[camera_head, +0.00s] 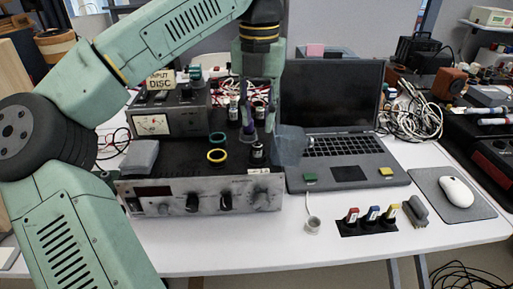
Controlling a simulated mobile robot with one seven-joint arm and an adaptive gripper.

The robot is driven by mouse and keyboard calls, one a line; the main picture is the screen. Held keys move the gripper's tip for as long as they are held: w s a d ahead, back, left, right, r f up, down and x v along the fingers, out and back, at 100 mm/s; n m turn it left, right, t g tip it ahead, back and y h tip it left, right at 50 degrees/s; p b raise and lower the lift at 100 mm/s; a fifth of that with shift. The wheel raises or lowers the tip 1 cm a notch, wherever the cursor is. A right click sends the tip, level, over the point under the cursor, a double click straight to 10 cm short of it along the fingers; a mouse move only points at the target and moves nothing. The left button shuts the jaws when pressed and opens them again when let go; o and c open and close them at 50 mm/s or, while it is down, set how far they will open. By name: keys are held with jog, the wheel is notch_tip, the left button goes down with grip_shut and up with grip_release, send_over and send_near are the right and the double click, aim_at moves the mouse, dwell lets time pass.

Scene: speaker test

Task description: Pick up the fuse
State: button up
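No part is clearly marked as the fuse; the pieces are too small to tell. A small dark cylinder with pale bands (257,153) stands upright on the black top of a device with a silver front (170,199). Similar small cylinders (233,112) stand farther back, close to my gripper. My gripper (247,122) points down over this device from the arm above. Its fingers are dark and small here, and they overlap the parts behind them. I cannot tell whether they are open or touching anything.
A teal ring (218,139), a yellow ring (217,156) and a grey block (140,156) lie on the device. A meter box (152,124) stands behind left. An open laptop (331,95) is right. The white table (230,255) is clear in front.

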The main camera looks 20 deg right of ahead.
aim_at(258, 144)
jog(key=f, duration=0.5)
jog(key=f+p, duration=0.1)
jog(key=f, duration=0.1)
jog(key=shift+w+f, duration=0.15)
jog(key=shift+w, duration=0.1)
jog(key=shift+c, duration=0.2)
grip_shut()
